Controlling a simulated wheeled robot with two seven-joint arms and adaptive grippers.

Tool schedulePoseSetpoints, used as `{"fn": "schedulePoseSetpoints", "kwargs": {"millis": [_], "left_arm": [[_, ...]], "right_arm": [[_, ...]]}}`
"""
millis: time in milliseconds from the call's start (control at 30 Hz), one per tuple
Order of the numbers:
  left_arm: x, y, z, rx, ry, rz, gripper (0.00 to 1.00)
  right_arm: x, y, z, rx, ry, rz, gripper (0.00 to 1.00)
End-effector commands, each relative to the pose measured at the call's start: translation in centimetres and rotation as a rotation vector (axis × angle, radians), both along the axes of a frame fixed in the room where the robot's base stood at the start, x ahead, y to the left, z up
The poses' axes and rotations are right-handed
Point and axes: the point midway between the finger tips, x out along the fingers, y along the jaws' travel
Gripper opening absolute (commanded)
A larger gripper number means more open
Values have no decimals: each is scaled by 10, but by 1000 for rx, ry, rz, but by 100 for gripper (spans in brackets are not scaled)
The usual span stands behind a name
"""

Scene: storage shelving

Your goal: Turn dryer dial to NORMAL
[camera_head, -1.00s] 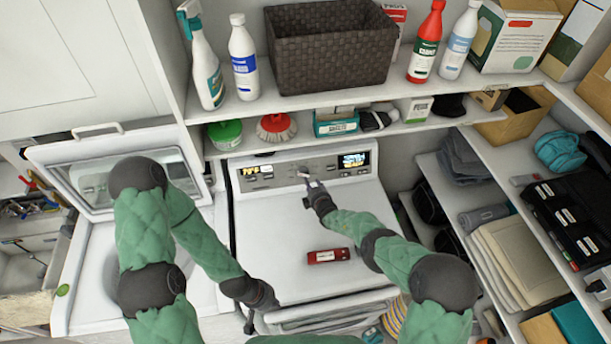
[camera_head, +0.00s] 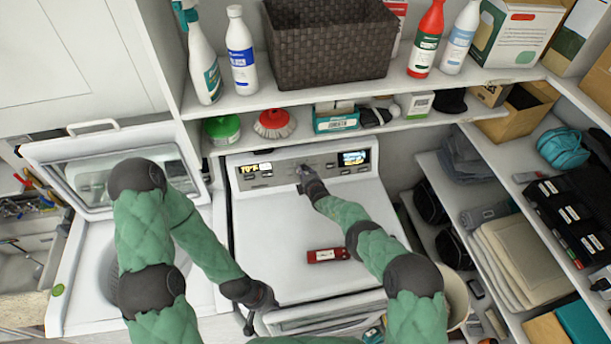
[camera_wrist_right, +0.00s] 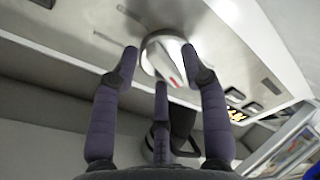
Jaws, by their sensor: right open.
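The dryer (camera_head: 270,215) stands in the middle of the head view, with its control panel (camera_head: 322,165) along the back. The dial is a round silver knob (camera_wrist_right: 158,46) with a red mark, seen in the right wrist view. My right gripper (camera_head: 303,172) is at the panel and covers most of the dial in the head view. In the wrist view its open fingers (camera_wrist_right: 162,72) are spread around the dial; I cannot tell whether they touch it. No dial lettering is legible. My left gripper (camera_head: 262,302) is by the dryer's front edge, its fingers unclear.
A red box (camera_head: 328,256) lies on the dryer top. A low shelf (camera_head: 370,127) with brushes and boxes hangs above the panel. The washer's open lid (camera_head: 95,165) is at left. Right-hand shelves (camera_head: 500,180) hold folded cloths and boxes. The dryer top is otherwise clear.

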Motion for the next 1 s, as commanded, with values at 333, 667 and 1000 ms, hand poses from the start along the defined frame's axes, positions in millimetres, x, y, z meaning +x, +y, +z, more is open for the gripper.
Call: {"fn": "schedulePoseSetpoints", "kwargs": {"millis": [333,667,1000], "left_arm": [[0,0,0,0,0,0,0],[0,0,0,0,0,0,0],[0,0,-1,0,0,0,0]], "right_arm": [[1,0,0,0,1,0,34],[1,0,-1,-2,0,1,0],[1,1,0,-99,-18,48,0]]}}
